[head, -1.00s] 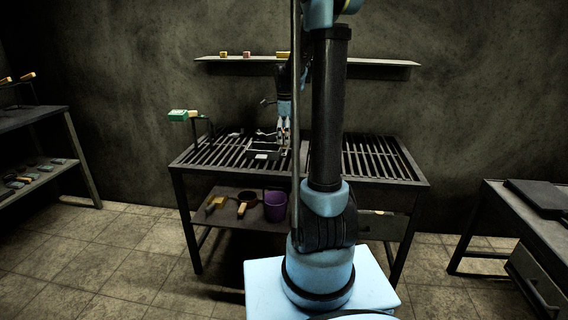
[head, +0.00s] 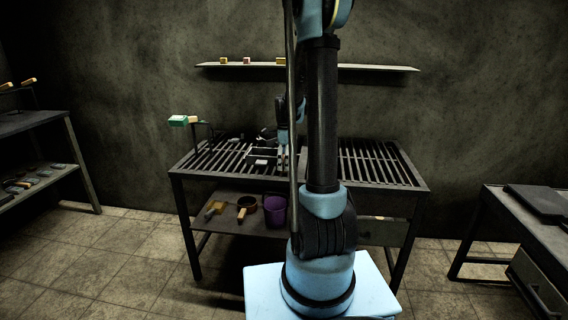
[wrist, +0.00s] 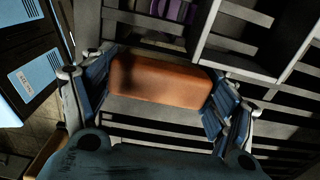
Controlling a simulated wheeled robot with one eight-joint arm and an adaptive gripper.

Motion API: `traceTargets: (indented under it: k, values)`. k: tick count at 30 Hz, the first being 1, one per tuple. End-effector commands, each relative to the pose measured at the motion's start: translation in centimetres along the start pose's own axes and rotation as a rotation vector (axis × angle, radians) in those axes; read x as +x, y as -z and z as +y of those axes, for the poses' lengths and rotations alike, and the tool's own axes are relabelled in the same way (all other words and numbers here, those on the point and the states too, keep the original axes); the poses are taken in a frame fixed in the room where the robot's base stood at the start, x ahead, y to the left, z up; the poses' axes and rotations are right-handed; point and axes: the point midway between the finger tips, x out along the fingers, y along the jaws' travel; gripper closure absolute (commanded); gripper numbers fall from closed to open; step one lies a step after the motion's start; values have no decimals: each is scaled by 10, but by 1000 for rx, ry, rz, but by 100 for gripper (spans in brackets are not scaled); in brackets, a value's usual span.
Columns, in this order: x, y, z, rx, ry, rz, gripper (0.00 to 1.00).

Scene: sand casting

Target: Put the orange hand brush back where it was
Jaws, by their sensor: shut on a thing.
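The orange hand brush (wrist: 160,82) shows in the wrist view as a rounded orange-brown block lying across the jaws. My gripper (wrist: 162,88) has its blue fingers on both ends of the block and is shut on it. The dark slatted bench top (wrist: 140,133) lies below the brush. In the head view my gripper (head: 283,148) is low over the left half of the slatted bench (head: 370,165), by a grey open frame. The brush cannot be made out there, and my arm column hides part of the bench.
The grey frame (wrist: 260,18) with compartments is close to the brush in the wrist view. A wall shelf (head: 375,68) runs behind.

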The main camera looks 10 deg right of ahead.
Motion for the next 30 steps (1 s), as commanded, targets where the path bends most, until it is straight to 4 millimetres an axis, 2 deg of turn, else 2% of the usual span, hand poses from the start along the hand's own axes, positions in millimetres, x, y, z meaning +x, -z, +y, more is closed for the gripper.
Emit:
traceTargets:
  k: [5,6,8,9,23,26,30]
  values:
    - [1,0,0,-1,0,0,44]
    - [2,-1,0,-1,0,0,17]
    - [1,-1,0,-1,0,0,3]
    - [1,-1,0,-1,0,0,1]
    - [-1,-1,1,-2,0,0,1]
    - [-8,-1,1,-2,0,0,1]
    - [-26,-1,1,-2,0,0,1]
